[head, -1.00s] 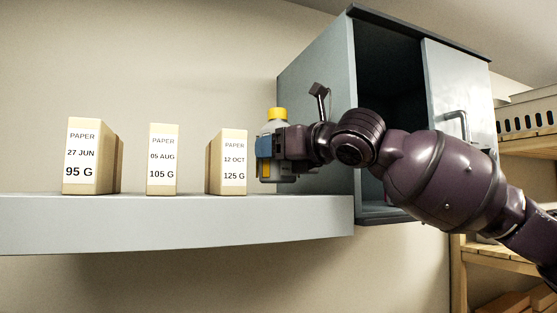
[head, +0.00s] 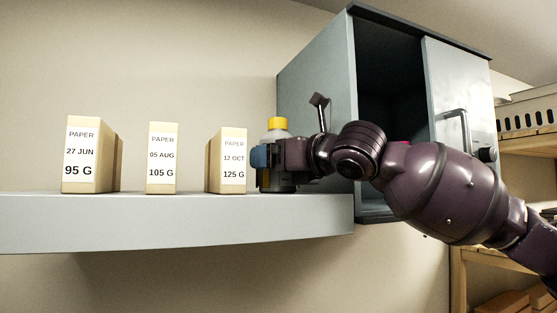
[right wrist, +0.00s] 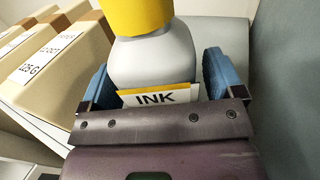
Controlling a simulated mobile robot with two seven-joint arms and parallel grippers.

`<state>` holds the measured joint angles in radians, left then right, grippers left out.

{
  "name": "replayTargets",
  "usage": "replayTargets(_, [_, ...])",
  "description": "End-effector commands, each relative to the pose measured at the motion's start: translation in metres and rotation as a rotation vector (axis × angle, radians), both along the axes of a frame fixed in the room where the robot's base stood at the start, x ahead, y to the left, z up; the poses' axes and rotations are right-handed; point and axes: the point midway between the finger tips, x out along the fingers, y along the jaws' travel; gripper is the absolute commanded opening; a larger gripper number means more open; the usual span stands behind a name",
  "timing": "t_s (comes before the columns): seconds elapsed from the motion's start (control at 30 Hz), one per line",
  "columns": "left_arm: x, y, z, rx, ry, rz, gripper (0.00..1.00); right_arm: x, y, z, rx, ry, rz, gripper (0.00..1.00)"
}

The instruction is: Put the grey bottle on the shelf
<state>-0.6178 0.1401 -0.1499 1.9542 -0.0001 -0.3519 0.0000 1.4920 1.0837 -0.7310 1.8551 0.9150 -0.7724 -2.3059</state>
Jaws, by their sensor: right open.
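The grey bottle (head: 278,134) with a yellow cap stands upright on the grey shelf (head: 180,222), right of the paper boxes. In the right wrist view the bottle (right wrist: 155,62) shows its yellow cap and a label reading INK. My right gripper (head: 268,157) is open around the bottle, with its blue fingers one on each side. In the right wrist view the gripper (right wrist: 158,82) shows narrow gaps beside the bottle. The fingers hide part of the bottle's lower body in the head view. My left gripper is in neither view.
Three paper boxes, marked 95 G (head: 88,160), 105 G (head: 162,160) and 125 G (head: 230,160), stand along the shelf. The last is close left of the bottle. A grey open-fronted cabinet (head: 315,95) stands close on the right. Wooden racks (head: 535,145) are at far right.

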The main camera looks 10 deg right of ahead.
Motion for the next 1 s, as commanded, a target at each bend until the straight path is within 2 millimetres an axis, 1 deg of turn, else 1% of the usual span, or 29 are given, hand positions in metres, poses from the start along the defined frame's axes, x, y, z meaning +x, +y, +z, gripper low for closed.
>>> replayTargets(0.07, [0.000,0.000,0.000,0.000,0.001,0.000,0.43,-0.001,0.000,0.003,0.001,0.000,0.000,0.87])
replayTargets(0.17, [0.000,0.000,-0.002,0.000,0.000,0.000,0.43,-0.008,-0.006,0.002,0.000,-0.002,-0.001,0.87])
replayTargets(0.47, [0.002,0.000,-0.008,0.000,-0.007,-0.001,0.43,-0.051,-0.035,0.001,-0.002,-0.004,-0.003,0.87])
replayTargets(0.7, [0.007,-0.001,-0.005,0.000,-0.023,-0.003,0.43,-0.082,-0.055,0.002,0.000,-0.001,-0.003,0.87])
replayTargets(0.8, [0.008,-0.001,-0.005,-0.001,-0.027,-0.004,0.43,-0.091,-0.061,0.002,0.001,-0.002,-0.002,0.87])
replayTargets(1.0, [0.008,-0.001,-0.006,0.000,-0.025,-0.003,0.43,-0.099,-0.066,0.002,0.000,0.000,0.000,0.87])
